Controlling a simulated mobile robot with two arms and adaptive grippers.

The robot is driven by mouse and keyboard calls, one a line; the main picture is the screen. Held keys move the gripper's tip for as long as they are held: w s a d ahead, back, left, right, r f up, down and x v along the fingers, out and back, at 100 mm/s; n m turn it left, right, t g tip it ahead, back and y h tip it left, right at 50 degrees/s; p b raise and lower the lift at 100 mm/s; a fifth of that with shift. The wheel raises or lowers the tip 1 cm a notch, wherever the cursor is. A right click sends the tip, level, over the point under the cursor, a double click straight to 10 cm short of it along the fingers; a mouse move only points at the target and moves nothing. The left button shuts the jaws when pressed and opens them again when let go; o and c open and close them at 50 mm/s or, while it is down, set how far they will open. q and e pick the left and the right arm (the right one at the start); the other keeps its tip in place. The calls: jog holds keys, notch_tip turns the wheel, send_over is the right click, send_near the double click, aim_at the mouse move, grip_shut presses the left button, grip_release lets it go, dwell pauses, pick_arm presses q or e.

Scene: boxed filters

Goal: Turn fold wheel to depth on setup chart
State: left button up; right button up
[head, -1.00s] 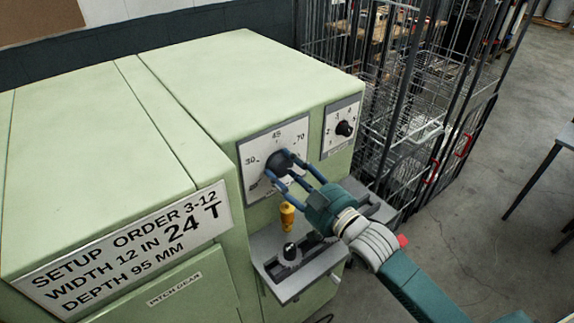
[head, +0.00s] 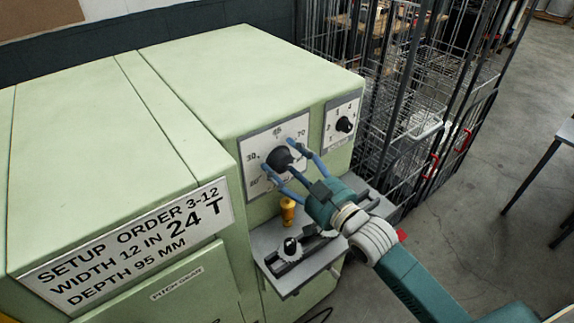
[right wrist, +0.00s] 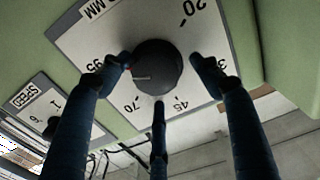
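The fold wheel is a black round knob (head: 281,160) on a white depth dial plate (head: 302,129) on the green machine's front. In the right wrist view the knob (right wrist: 158,70) shows a pale line and a small red mark on its left, toward the 95; the left finger partly covers this area. My right gripper (head: 279,158) is open, its fingers spread around the knob. In the right wrist view the right finger stands clear of it; I cannot tell whether the left one touches. The setup chart (head: 130,247) reads order 3-12, width 12 in, 24 T, depth 95 mm.
A smaller speed dial (head: 344,125) is right of the depth dial. Below are a yellow knob (head: 288,210) and a grey shelf (head: 287,276) with a small gear. Wire cage carts (head: 420,130) stand close behind my right arm. Open floor lies at the right.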

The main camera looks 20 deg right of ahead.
jog(key=shift+s+f, duration=0.1)
jog(key=shift+f, duration=0.1)
jog(key=shift+s+d+f, duration=0.1)
jog(key=shift+s, duration=0.1)
jog(key=v, duration=1.1)
jog(key=shift+s+r, duration=0.25)
jog(key=shift+d, duration=0.1)
